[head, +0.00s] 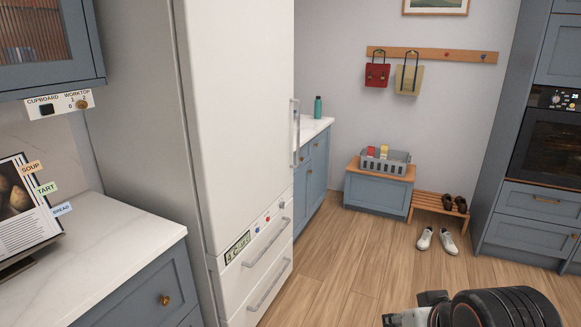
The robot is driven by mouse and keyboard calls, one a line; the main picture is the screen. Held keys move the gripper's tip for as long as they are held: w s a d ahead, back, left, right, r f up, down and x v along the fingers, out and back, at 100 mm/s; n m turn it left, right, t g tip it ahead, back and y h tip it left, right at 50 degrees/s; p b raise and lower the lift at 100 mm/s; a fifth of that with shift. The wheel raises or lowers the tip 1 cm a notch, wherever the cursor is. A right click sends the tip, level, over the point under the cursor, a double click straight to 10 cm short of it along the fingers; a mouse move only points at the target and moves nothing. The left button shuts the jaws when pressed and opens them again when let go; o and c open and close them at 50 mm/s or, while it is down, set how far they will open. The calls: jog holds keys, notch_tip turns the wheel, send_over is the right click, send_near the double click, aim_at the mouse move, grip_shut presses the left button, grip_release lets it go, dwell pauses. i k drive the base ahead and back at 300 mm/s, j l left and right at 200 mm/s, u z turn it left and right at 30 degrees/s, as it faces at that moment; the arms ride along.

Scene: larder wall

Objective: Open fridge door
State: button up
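The fridge (240,110) is a tall white unit left of the middle in the head view. Its upper door looks closed, with a vertical bar handle (296,132) at the right edge. Two drawers with slanted bar handles sit below the door. Part of my arm shows at the bottom right, well apart from the fridge handle. My gripper's fingers cannot be made out there.
A worktop (130,235) with a cookbook stand is at the left. A counter (312,130) with a green bottle (318,107) stands beyond the fridge. A bench (378,190) with a grey crate, shoes (436,241) and an oven (546,140) are farther back. The wooden floor before the fridge is clear.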

aim_at(236, 57)
jog(key=i+l+u, duration=0.15)
jog(key=i, duration=0.9)
